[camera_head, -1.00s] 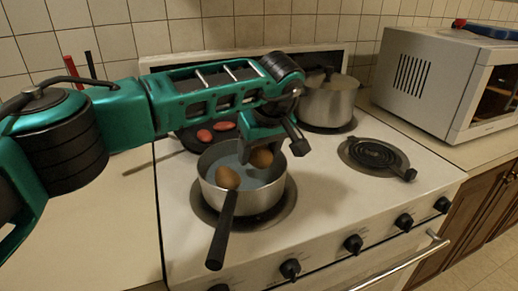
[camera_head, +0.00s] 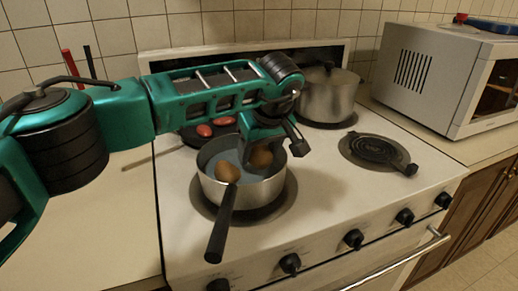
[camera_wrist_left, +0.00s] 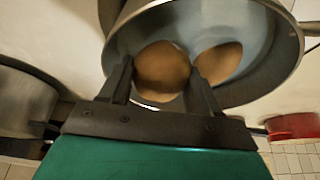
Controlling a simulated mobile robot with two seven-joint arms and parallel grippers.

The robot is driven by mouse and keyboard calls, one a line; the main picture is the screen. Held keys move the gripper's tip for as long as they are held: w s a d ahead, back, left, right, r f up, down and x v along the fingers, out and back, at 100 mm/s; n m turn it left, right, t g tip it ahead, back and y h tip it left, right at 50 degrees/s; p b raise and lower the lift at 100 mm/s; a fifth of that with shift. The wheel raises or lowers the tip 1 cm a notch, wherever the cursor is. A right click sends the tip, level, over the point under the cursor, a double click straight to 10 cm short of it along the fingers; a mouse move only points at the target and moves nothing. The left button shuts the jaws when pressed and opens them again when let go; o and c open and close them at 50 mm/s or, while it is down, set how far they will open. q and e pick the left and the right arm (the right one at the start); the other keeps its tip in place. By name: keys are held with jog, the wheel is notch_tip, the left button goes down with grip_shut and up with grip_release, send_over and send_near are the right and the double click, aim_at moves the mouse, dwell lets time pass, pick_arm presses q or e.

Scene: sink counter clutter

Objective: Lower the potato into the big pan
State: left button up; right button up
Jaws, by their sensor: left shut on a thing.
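The big pan (camera_head: 262,192), a grey saucepan with a black handle, stands on the front left burner; its rim and inner wall also show in the left wrist view (camera_wrist_left: 285,50). My left gripper (camera_head: 262,150) reaches down inside the pan and is shut on a brown potato (camera_head: 262,158). In the left wrist view the held potato (camera_wrist_left: 162,68) sits between the two fingers. A second brown potato (camera_head: 228,171) lies in the pan near the handle side, beside the held one. Whether the held potato touches the pan bottom is hard to tell. My right gripper is not in view.
A lidded pot (camera_head: 328,97) stands on the back right burner. Red round things (camera_head: 205,130) lie in a dark pan at the back left. A microwave (camera_head: 440,80) stands right of the stove.

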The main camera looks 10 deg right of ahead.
pick_arm(q)
jog(key=shift+f+b, duration=0.8)
jog(key=shift+f, duration=0.55)
dwell(0.5)
dwell(0.3)
jog(key=o, duration=1.2)
jog(key=shift+o, duration=0.2)
